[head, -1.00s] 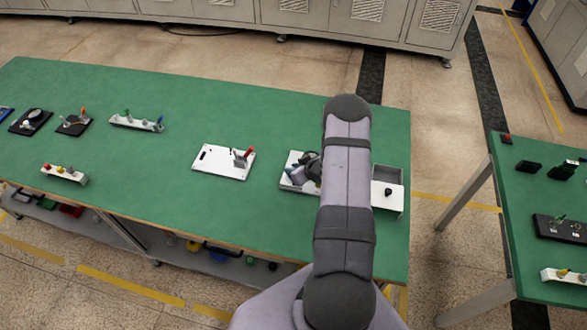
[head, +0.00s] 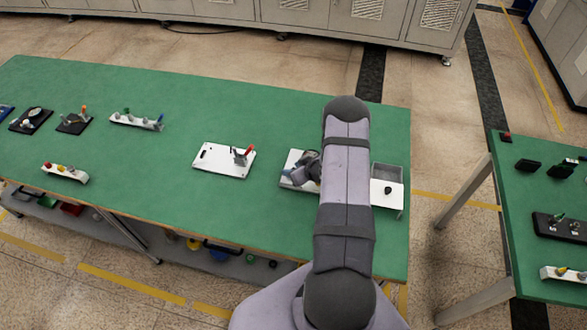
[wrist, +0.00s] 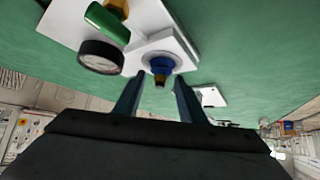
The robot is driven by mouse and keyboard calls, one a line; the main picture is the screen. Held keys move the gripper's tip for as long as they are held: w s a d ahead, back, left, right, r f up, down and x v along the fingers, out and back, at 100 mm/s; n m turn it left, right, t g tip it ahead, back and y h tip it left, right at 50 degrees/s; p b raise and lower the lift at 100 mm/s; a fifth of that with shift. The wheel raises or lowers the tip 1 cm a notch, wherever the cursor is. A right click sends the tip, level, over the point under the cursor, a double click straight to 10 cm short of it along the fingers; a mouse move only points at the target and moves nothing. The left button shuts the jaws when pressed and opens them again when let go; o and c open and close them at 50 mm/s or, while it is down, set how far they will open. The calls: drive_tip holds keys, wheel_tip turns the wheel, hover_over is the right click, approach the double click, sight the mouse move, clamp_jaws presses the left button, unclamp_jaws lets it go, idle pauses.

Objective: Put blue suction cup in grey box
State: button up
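In the head view my gripper (head: 303,171) is over a white plate (head: 291,160), and my arm hides the cup. The grey box (head: 387,172) is an open-topped grey bin just right of my arm, at the table's right end.
A round gauge (wrist: 100,57) and a green cylinder (wrist: 107,22) are on the fixture left of the cup. A white panel with a black knob (head: 388,190) adjoins the box. Another white plate (head: 222,160) lies to the left, and the green table (head: 150,200) between fixtures is clear.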

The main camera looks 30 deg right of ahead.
drive_tip(key=b+v, duration=0.3)
drive_tip(key=v, duration=0.1)
drive_tip(key=shift+s+d+r, duration=0.1)
drive_tip(key=shift+s+d, duration=0.05)
drive_tip(key=shift+s, duration=0.2)
drive_tip(key=shift+b+v, duration=0.4)
drive_tip(key=shift+v, duration=0.75)
drive_tip(key=shift+w+r, duration=0.15)
drive_tip(key=shift+r, duration=0.55)
drive_tip(key=s+a+r+g+h, duration=0.2)
drive_tip(key=s+a+r+g, duration=0.2)
drive_tip(key=a+r, duration=0.3)
drive_tip(key=shift+s+a+r+m+h, duration=0.2)
drive_tip(key=shift+s+r+m+h, duration=0.1)
drive_tip(key=shift+r, duration=0.65)
drive_tip(key=shift+o, duration=0.3)
drive_tip(key=s+a+r+g+y, duration=0.1)
drive_tip(key=s+a+r+g, duration=0.1)
drive_tip(key=s+a, duration=0.5)
drive_tip(key=s+a+r+g, duration=0.3)
drive_tip(key=s+a+r, duration=0.1)
drive_tip(key=s+a, duration=0.4)
drive_tip(key=shift+s+y, duration=0.4)
drive_tip(key=shift+s, duration=0.6)
drive_tip(key=shift+r, duration=0.15)
